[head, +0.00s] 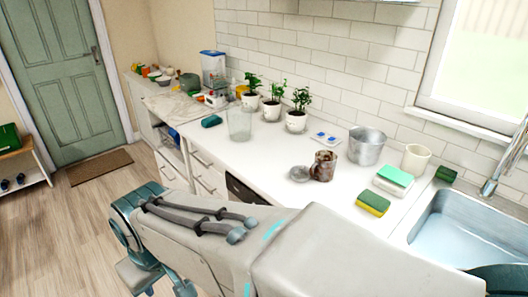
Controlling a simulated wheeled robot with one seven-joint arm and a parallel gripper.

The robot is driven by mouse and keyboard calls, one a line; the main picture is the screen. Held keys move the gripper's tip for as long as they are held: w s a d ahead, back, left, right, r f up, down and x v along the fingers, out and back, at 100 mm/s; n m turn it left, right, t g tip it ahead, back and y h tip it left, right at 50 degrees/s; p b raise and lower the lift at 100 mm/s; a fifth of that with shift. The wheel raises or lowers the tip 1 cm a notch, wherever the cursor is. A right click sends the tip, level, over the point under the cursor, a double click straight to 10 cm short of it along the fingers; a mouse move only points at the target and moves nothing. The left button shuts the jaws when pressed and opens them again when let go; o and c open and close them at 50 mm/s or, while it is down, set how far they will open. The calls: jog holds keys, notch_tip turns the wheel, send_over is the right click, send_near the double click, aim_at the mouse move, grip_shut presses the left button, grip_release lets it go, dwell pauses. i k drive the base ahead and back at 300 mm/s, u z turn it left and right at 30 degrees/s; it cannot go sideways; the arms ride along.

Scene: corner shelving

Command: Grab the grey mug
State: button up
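A grey metal vessel (367,146) stands upright on the white counter near the tiled wall, right of centre. It is the only grey cup-like thing I see; no handle shows on it, so I cannot tell if it is the grey mug. A mottled brown mug (325,164) stands in front and to its left, with a small round grey object (299,174) beside it. A cream cup (415,159) stands to the right. My arm crosses the foreground, its far end at lower left, away from these vessels. My gripper's fingers are not visible.
A clear glass (239,124), potted plants (297,120) and a teal item (211,121) stand farther left on the counter (265,146). Sponges (373,202) lie near the sink (455,235) at right. A stacked teal-and-white block (394,178) sits before the cream cup.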

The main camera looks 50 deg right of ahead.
aim_at(323, 167)
jog(key=i, duration=1.25)
jog(key=z, duration=3.2)
jog(key=i, duration=0.5)
jog(key=z, duration=0.1)
